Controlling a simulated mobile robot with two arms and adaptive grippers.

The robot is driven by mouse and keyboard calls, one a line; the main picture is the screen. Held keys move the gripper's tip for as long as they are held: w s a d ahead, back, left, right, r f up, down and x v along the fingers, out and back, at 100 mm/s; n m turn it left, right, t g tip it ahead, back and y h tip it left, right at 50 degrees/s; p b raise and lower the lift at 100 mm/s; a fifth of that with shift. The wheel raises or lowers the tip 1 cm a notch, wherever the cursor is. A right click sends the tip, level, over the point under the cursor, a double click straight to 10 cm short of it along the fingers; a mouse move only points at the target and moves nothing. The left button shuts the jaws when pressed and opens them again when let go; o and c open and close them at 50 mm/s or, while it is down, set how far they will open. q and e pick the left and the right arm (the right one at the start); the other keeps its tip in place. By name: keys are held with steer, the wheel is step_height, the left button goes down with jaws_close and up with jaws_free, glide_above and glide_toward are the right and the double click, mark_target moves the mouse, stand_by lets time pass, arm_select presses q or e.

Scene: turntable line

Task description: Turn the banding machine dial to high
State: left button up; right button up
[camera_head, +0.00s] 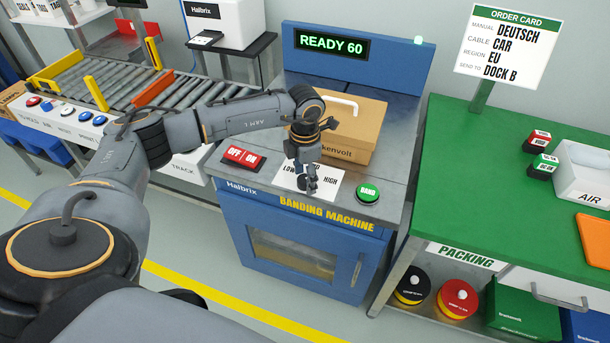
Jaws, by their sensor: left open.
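The banding machine (300,232) is a blue cabinet with a metal top. A white dial label (332,175) on its front edge reads LOW at left and HIGH at right; the middle word is partly covered. My left gripper (308,187) is open, pointing down over the middle of this label. It hides the dial, so I cannot see where the dial points or whether the fingers touch it. My right gripper is not in view.
A cardboard box (352,135) with a white handle sits on the machine top behind my left gripper. A red OFF/ON switch (241,156) is left of the label, a green BAND button (368,192) right. The display (331,45) reads READY 60. A green packing table (455,190) stands right.

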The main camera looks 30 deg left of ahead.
mark_target(305, 179)
arm_select(q)
step_height(305, 179, up, 12)
stand_by(0.6)
